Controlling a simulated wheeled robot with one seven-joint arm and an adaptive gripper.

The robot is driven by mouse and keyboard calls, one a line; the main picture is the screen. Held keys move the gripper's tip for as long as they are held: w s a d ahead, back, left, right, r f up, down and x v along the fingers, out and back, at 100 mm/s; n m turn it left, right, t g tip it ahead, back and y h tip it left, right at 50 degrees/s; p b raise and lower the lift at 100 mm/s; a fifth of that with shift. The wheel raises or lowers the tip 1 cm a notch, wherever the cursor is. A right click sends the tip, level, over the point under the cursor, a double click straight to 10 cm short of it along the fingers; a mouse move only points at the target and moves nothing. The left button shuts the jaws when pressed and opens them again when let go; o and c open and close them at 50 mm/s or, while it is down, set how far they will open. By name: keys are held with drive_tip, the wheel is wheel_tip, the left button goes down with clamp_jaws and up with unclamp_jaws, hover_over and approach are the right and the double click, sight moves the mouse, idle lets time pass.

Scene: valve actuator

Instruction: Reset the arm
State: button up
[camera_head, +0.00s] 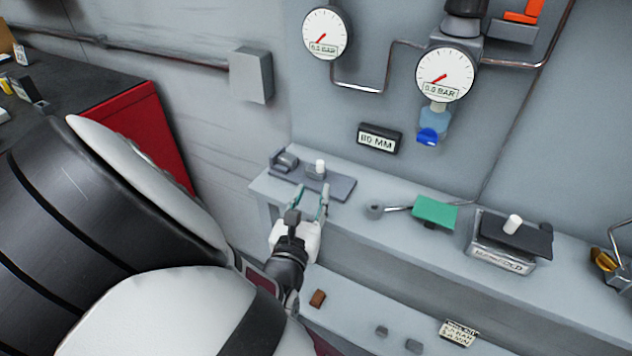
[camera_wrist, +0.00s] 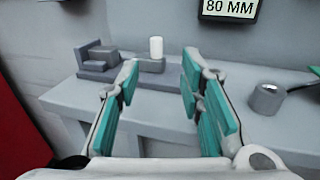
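My gripper (camera_head: 311,203) is in front of the left end of the grey wall shelf, with its fingers pointing toward the wall. In the wrist view my gripper (camera_wrist: 160,88) is open, its two green-padded fingers wide apart with nothing between them. Beyond the fingers, a grey fixture (camera_head: 338,187) with a stepped block stands on the shelf. A small white cylinder (camera_head: 320,166) stands upright on a grey block of it. The cylinder also shows in the wrist view (camera_wrist: 156,47), apart from the fingers.
Two gauges (camera_head: 325,33) (camera_head: 445,75) and an "80 MM" display (camera_head: 380,138) are on the wall. A green-topped tool (camera_head: 434,212) and a scale (camera_head: 500,258) with a white cylinder (camera_head: 513,223) stand rightward on the shelf. A red cabinet (camera_head: 140,128) is at left.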

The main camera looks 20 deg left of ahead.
drive_tip(key=shift+s+d, duration=0.15)
drive_tip(key=shift+s, duration=0.55)
